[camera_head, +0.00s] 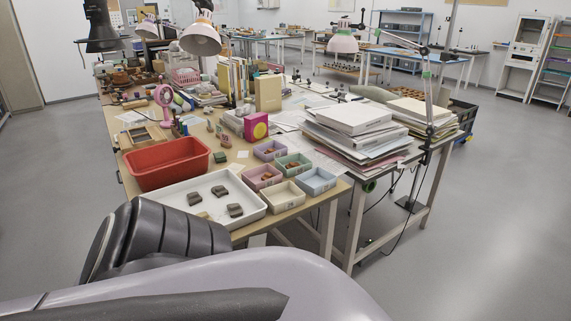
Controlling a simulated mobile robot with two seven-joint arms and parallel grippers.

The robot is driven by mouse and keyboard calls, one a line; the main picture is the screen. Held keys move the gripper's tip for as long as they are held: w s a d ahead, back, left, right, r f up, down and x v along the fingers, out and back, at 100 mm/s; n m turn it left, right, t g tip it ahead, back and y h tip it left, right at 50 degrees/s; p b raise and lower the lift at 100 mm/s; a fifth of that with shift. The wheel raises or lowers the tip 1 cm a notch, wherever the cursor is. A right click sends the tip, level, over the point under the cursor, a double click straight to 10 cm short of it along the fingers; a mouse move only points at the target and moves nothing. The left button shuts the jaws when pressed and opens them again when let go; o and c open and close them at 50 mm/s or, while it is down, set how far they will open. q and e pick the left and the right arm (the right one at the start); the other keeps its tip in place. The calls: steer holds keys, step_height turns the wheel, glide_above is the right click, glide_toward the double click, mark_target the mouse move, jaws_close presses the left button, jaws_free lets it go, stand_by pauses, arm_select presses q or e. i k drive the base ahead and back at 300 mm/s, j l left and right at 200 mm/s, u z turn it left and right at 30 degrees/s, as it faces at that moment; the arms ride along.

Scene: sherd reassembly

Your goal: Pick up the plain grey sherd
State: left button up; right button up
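A white tray (252,213) lies at the near end of the wooden table. In it are several small sherds: a dark grey-brown one (235,210) at the right, one (219,191) at the back, one (194,198) at the left, and a tan one (203,215) near the front edge, partly hidden. They are too small to tell which is the plain grey sherd. Neither of my grippers shows. Large dark and lavender links of my own arm fill the bottom and hide the tray's near left part.
A red basin (165,178) stands behind the tray. Right of it are small purple (256,157), green (306,170), mauve (250,185), cream (296,203) and blue (330,186) boxes, some holding sherds. Paper stacks (350,140) cover the adjoining table. Floor at the right is clear.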

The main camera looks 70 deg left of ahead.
mark_target(234, 209)
steer(key=k+j+z, duration=0.15)
steer(key=z, duration=0.2)
steer(key=k+j+z, duration=0.1)
steer(key=z, duration=0.3)
steer(key=k+j, duration=0.35)
steer(key=k, duration=0.15)
steer(key=k+j, duration=0.3)
steer(key=k, duration=0.2)
steer(key=k+j, duration=0.35)
steer(key=k, duration=0.15)
steer(key=k+j, duration=0.3)
steer(key=k, duration=0.2)
